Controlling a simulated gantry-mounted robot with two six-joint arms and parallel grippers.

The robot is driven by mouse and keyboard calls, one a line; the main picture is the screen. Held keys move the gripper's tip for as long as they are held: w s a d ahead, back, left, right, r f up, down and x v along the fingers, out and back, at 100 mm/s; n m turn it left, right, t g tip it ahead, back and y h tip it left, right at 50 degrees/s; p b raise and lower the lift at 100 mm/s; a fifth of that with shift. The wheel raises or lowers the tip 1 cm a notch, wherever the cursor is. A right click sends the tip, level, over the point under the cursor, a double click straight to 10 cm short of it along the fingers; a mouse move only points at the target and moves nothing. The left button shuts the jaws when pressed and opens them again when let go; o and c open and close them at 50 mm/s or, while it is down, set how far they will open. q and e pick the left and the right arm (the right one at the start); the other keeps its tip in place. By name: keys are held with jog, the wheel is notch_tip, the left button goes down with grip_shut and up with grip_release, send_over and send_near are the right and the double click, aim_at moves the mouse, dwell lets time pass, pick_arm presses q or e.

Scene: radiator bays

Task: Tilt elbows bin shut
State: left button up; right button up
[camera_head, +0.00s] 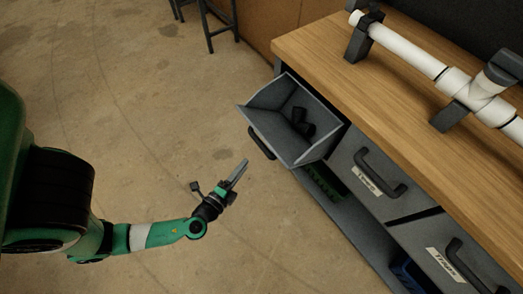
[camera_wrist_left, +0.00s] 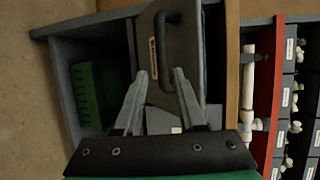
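The elbows bin (camera_head: 268,119) is a grey tilt-out bin at the left end of the bench. It is tilted outward, with its top open and dark elbow fittings (camera_head: 301,122) lying inside. Its dark handle (camera_head: 262,143) is on its outer front face. My left gripper (camera_head: 240,172) is in front of and below the bin, apart from it. In the left wrist view, the gripper's two fingers (camera_wrist_left: 160,74) are spread with nothing between them. Beyond them is a grey front with a handle (camera_wrist_left: 172,40), which looks like the elbows bin. My right gripper is not in view.
The neighbouring bin (camera_head: 372,178) is flush, with a handle and a label. Another labelled bin (camera_head: 450,262) is further right. A green item (camera_head: 323,182) sits on the shelf below. The floor before the bins is clear.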

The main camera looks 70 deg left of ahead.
aim_at(261, 143)
pick_arm(q)
jog(key=b+x, duration=0.1)
jog(key=x, duration=1)
jog(key=shift+w+a+r, duration=0.1)
jog(key=shift+w+a, duration=0.15)
jog(key=shift+w, duration=0.1)
grip_shut()
dwell(1.0)
